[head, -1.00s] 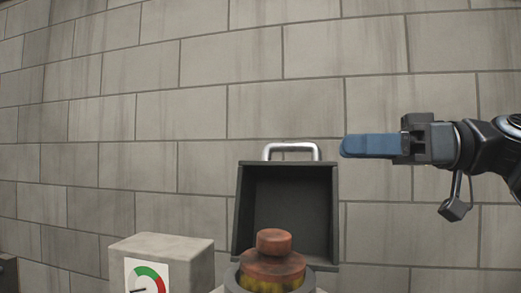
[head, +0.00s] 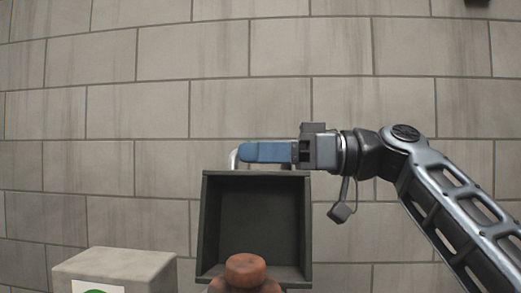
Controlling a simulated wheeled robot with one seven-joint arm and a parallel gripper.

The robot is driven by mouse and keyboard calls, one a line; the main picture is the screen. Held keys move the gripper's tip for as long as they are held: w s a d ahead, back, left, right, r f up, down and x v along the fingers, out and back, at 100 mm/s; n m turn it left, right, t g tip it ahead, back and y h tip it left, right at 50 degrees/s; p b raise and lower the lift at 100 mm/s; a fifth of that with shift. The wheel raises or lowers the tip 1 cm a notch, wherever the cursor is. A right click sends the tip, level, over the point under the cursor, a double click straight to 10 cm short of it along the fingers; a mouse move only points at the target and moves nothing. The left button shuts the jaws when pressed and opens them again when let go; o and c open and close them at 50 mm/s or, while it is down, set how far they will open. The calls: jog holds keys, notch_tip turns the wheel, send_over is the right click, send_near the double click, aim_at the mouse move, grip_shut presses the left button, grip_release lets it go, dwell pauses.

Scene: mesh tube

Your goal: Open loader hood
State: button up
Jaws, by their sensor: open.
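The loader hood (head: 205,235) is a dark grey, box-like cover standing raised, its hollow side facing me. A metal handle (head: 233,159) is on its top edge; only its left end shows clearly, as my gripper hides most of it. My gripper (head: 243,152) comes in from the right with blue fingers pointing left, across the handle just above the hood's top edge. Seen from the side, the fingers overlap and look empty. They are open; I cannot tell whether they touch the handle. A rust-red capped piece (head: 245,268) stands at the hood's lower front.
A grey block wall (head: 340,45) fills the background. The space left of the hood and above it looks clear.

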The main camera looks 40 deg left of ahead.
grip_shut()
dwell(0.3)
dwell(0.3)
